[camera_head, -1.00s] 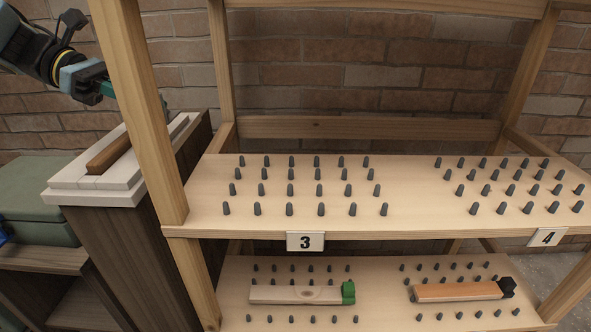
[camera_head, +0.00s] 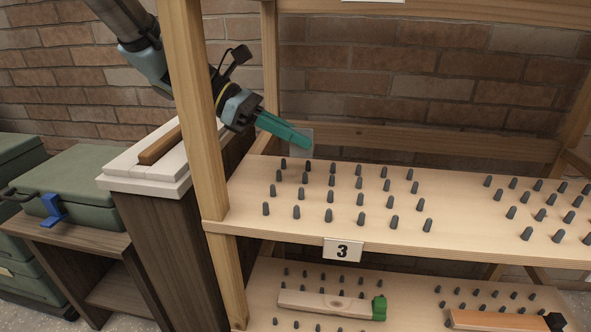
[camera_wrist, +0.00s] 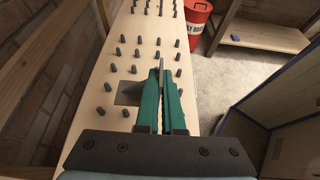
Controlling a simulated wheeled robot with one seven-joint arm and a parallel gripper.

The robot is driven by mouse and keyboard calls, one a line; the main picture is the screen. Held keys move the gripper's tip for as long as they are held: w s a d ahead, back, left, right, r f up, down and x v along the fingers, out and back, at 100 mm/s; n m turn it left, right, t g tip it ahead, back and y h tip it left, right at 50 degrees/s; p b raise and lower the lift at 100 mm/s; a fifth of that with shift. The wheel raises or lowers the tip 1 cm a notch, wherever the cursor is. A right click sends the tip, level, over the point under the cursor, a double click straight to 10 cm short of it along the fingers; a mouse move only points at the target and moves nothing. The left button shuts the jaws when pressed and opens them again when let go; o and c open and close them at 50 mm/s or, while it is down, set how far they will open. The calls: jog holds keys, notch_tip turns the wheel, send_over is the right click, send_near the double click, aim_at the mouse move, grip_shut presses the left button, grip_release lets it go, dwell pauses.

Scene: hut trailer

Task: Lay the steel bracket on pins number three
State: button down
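My gripper (camera_head: 305,141) is shut on the steel bracket (camera_head: 300,145), a thin grey piece at the fingertips. In the wrist view, one thin edge of the bracket stands between the green fingers (camera_wrist: 160,78) and a flat grey plate (camera_wrist: 129,93) shows to their left. The gripper is above the back left part of the upper shelf, near the pins number three (camera_head: 330,197), several rows of dark upright pegs behind the label "3" (camera_head: 343,250). The bracket appears above the pins, not resting on them; its exact height I cannot tell.
A wooden post (camera_head: 190,120) stands in front of my arm. More pins (camera_head: 540,213) are to the right. The lower shelf holds a pale bar with a green end (camera_head: 330,304) and an orange-brown bar (camera_head: 497,320). A red bin (camera_wrist: 197,18) stands beyond the shelf.

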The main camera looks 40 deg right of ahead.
jog(key=shift+f+b, duration=0.3)
jog(key=shift+f, duration=2.9)
jog(key=shift+f, duration=0.15)
jog(key=c, duration=1)
grip_release()
jog(key=shift+c, duration=0.2)
jog(key=shift+w+a+r, duration=0.1)
jog(key=shift+w+r, duration=0.05)
jog(key=shift+r, duration=0.1)
jog(key=v, duration=1.1)
jog(key=shift+w+a+r+p, duration=0.15)
jog(key=shift+w+a+p, duration=0.1)
jog(key=shift+p, duration=0.1)
